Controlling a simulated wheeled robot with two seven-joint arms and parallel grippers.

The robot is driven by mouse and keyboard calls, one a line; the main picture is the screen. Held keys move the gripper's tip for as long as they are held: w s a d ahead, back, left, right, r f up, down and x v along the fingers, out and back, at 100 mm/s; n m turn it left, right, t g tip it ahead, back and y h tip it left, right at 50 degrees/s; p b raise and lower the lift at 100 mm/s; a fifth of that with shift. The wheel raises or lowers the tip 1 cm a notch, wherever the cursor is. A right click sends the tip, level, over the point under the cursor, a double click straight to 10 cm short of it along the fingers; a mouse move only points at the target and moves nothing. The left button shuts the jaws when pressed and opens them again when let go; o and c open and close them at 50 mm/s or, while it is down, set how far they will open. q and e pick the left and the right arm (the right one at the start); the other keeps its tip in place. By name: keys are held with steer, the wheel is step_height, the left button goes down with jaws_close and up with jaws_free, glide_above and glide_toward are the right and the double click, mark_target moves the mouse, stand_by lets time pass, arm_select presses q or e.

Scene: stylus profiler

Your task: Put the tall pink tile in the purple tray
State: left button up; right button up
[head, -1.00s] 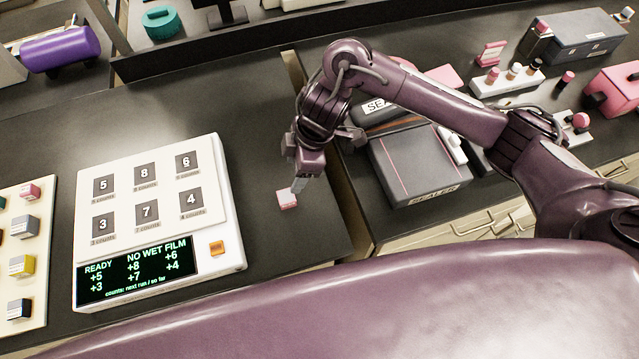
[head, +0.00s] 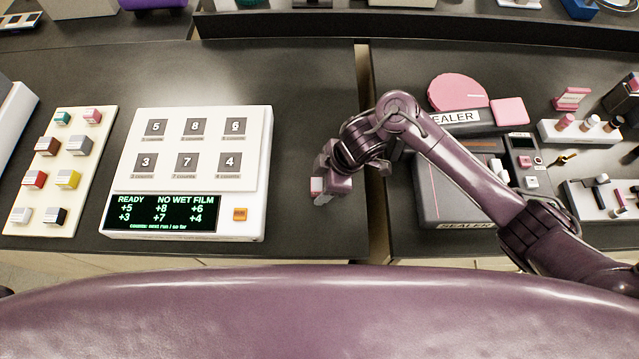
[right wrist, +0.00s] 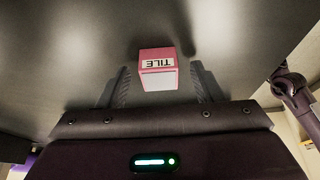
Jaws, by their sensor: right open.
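A pink tile (right wrist: 158,55) with a white label reading TILE and a pale end stands on the dark bench in the right wrist view. My right gripper (right wrist: 160,85) is open, with one finger on each side of the tile and gaps visible beside it. In the head view the right gripper (head: 325,197) is low at the bench, and only a sliver of the tile (head: 316,186) shows beside it. My left gripper is not in view.
Left of the gripper stands a white counter unit (head: 255,165) with numbered pads and an orange button (head: 239,214). Further left is a cream board (head: 62,160) with several coloured tiles. A sealer (head: 428,190) stands to the right, across a gap between benches.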

steer(key=c, duration=1.1)
steer(key=shift+r, duration=0.1)
steer(key=shift+c, duration=0.2)
